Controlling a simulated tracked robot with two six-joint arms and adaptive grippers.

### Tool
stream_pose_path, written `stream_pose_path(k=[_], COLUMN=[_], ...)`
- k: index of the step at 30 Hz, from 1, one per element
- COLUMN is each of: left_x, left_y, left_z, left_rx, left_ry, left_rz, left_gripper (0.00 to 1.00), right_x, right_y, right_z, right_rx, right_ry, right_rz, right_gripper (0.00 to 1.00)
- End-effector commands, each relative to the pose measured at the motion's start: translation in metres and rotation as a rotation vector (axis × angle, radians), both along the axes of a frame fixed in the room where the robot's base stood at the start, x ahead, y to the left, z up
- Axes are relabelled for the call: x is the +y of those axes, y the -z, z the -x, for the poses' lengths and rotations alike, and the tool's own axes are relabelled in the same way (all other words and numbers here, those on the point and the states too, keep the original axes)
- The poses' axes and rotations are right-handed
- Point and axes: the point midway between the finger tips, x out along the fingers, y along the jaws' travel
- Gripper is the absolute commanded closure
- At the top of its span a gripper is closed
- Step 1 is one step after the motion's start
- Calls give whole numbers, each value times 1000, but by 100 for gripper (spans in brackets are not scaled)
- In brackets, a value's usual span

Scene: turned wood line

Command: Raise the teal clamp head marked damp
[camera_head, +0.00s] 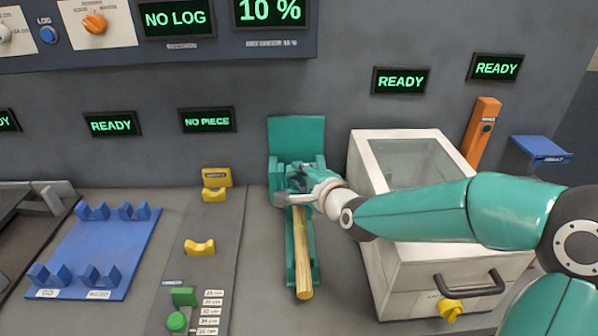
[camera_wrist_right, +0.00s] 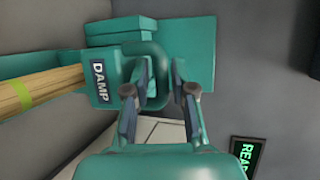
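The teal clamp head (camera_wrist_right: 101,83) carries a DAMP label and a rounded loop handle in the right wrist view. A light wooden log (camera_head: 303,262) with a yellow-green band lies along the teal clamp's base (camera_head: 316,274) in the head view, its far end at the head. My right gripper (camera_wrist_right: 161,80) is at the loop handle. One finger is at the loop's opening and the other is outside, with the handle's bar between them. The fingers look apart, with a small gap to the bar. In the head view my right gripper (camera_head: 300,180) hides much of the clamp head. My left gripper is not in view.
A white box (camera_head: 440,262) with a glass lid and a drawer handle stands right of the clamp, under my right arm. An orange post (camera_head: 482,132) is behind it. A grey strip with yellow rests (camera_head: 200,247) and a blue rack (camera_head: 100,250) are left.

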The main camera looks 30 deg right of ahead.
Motion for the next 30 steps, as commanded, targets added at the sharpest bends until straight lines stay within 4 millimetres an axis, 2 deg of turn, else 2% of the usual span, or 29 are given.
stream_pose_path(k=[11, 16, 30], left_x=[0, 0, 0], left_y=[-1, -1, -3], left_z=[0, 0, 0], left_rx=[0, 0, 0], left_ry=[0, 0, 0], left_rz=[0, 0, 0], left_gripper=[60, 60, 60], right_x=[0, -1, -1], right_y=[2, 2, 1], right_z=[-5, -5, -5], right_rx=[0, 0, 10], right_ry=[0, 1, 0], right_rz=[1, 0, -3], right_gripper=[75, 100, 100])
